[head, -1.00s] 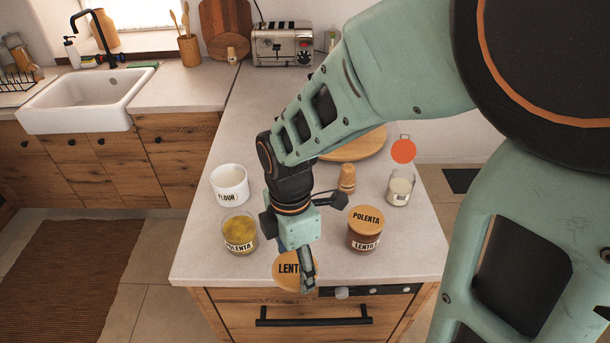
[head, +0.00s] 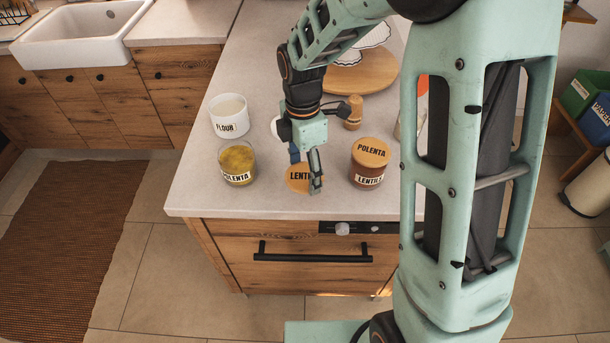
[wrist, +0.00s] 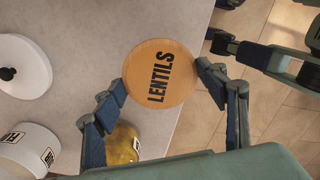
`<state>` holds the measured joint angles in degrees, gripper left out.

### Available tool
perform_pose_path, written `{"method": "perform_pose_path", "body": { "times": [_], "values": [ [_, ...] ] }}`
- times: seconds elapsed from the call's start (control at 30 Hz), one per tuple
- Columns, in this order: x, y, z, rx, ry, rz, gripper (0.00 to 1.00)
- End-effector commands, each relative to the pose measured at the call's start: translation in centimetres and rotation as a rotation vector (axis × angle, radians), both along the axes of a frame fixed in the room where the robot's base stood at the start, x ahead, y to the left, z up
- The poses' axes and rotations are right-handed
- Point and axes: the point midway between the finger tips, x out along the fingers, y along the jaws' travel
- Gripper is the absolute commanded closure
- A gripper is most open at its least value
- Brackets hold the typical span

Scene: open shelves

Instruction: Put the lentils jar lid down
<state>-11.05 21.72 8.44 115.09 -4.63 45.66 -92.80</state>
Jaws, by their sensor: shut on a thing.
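The lentils jar lid (head: 298,178), a round wooden disc marked LENTILS, is held between the fingertips of my gripper (head: 315,184). In the wrist view the lid (wrist: 158,75) lies flat with its label up, a finger at either side. It is over the front of the counter, between two jars; I cannot tell whether it touches the top. The lentils jar (head: 367,181) stands to the right and wears a lid marked POLENTA (head: 371,151). The polenta jar (head: 238,166) is open at the left, with yellow contents.
The white flour pot (head: 229,116) stands open behind the polenta jar. A white lid with a black knob (wrist: 22,68) lies near it. A wooden mill (head: 353,113) and round board (head: 350,78) are behind. The counter's front edge is close. Bare counter (head: 205,195) shows at front left.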

Motion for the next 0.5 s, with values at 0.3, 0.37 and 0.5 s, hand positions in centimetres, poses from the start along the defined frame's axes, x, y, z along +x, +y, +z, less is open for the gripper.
{"method": "perform_pose_path", "body": {
  "times": [0.3,0.37,0.5],
  "values": [
    [1.8,-0.1,-2.3,0.000,0.000,0.000,0.58],
    [1.9,-0.1,-3.1,0.000,0.000,0.001,0.58],
    [1.9,-0.2,-5.0,0.000,0.000,0.001,0.58]
  ]
}}
